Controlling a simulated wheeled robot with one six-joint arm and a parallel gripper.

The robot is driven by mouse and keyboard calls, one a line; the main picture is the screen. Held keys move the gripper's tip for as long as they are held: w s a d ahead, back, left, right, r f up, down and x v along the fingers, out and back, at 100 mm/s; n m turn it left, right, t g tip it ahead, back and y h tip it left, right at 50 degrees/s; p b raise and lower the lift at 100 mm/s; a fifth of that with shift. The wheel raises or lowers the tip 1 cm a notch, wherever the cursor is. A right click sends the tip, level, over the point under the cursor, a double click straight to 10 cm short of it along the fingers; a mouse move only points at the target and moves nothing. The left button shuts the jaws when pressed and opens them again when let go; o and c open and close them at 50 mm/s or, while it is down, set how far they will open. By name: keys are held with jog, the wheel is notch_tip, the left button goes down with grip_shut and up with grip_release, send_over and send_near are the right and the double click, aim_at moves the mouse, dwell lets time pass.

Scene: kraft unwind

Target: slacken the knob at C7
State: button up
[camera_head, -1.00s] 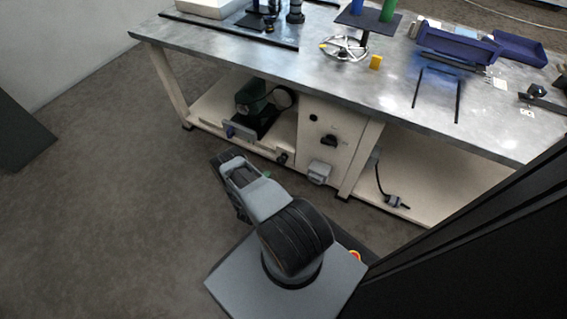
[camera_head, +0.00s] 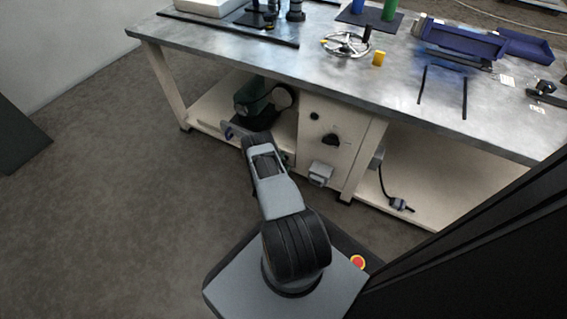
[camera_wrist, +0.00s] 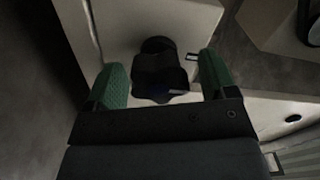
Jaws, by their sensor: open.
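A dark lobed knob (camera_wrist: 160,78) is on a pale body in the wrist view, with a small tag (camera_wrist: 191,57) to its right whose lettering I cannot read. My gripper (camera_wrist: 164,82) is open, with one green finger on each side of the knob. A gap shows on both sides, and I cannot tell whether the fingers touch it.
The workbench (camera_head: 230,55) has a pale cabinet (camera_head: 322,165) below with a black dial (camera_head: 331,139) and a grey box (camera_head: 320,174). A green machine (camera_head: 252,97) is on the lower shelf. A handwheel (camera_head: 346,44) is on top.

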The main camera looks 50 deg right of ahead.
jog(key=shift+c, duration=0.3)
jog(key=c, duration=0.7)
jog(key=shift+d, duration=0.2)
jog(key=shift+c, duration=0.8)
jog(key=shift+a, duration=0.15)
jog(key=n, duration=0.5)
jog(key=shift+w+a+r, duration=0.1)
jog(key=shift+r, duration=0.05)
jog(key=n, duration=0.6)
jog(key=shift+w+r, duration=0.15)
jog(key=shift+w, duration=0.05)
jog(key=n, duration=0.5)
jog(key=shift+w+n, duration=0.2)
jog(key=shift+n, duration=0.2)
jog(key=n, duration=0.5)
jog(key=shift+w+n, duration=0.25)
jog(key=shift+n, duration=0.15)
